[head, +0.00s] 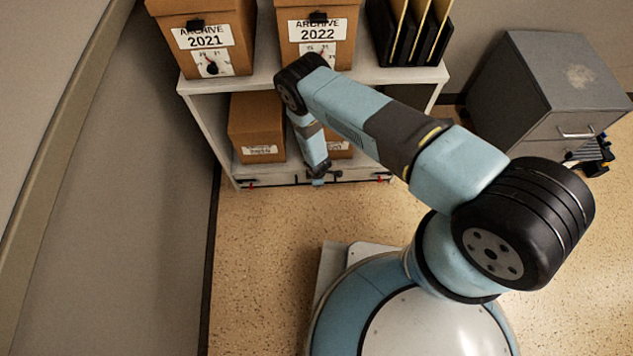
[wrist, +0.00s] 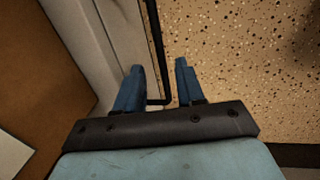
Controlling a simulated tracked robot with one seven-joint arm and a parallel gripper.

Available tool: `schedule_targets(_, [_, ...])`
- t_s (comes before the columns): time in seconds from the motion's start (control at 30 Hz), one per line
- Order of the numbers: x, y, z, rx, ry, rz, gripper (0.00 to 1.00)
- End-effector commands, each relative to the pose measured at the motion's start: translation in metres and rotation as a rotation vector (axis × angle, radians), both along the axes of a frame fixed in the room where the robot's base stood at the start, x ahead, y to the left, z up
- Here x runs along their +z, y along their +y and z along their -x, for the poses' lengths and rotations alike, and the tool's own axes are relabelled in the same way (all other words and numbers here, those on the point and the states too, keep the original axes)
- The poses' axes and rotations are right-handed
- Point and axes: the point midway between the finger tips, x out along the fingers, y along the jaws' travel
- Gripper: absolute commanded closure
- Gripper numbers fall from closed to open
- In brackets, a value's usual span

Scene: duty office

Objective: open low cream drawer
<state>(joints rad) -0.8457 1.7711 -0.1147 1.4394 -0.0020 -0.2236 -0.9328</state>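The low cream drawer (head: 350,172) is at the foot of the cream shelf unit, just above the floor. Its pale front also shows in the wrist view (wrist: 98,40). A long dark bar handle (head: 268,183) runs along the drawer front; in the wrist view the black handle (wrist: 157,50) bends back toward the drawer at its near end. My gripper (head: 318,181) points down at the drawer front. In the wrist view, my gripper's (wrist: 160,80) two blue fingers are apart, with the handle's end between them. A gap shows beside the bar, so it is not gripped.
Archive boxes (head: 205,38) and black files (head: 410,40) stand on the shelf top (head: 262,72). Brown boxes (head: 257,125) sit on the shelf below. A grey cabinet (head: 545,85) stands at right, a wall (head: 120,180) at left. The speckled floor (head: 265,240) before the drawer is clear.

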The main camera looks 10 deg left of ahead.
Motion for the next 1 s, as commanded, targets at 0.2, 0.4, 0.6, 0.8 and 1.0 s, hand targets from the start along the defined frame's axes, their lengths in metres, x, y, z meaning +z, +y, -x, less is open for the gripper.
schedule_targets(0.2, [-0.026,0.001,-0.004,0.0,0.001,0.0,0.62])
schedule_targets(0.4, [-0.035,0.002,-0.006,0.0,0.0,0.0,0.62])
schedule_targets(0.6, [-0.037,0.001,-0.006,0.0,0.001,0.0,0.62])
schedule_targets(0.8, [-0.036,0.002,-0.006,0.0,0.001,0.0,0.71])
schedule_targets(1.0, [-0.036,0.002,-0.006,0.0,0.001,0.0,0.9])
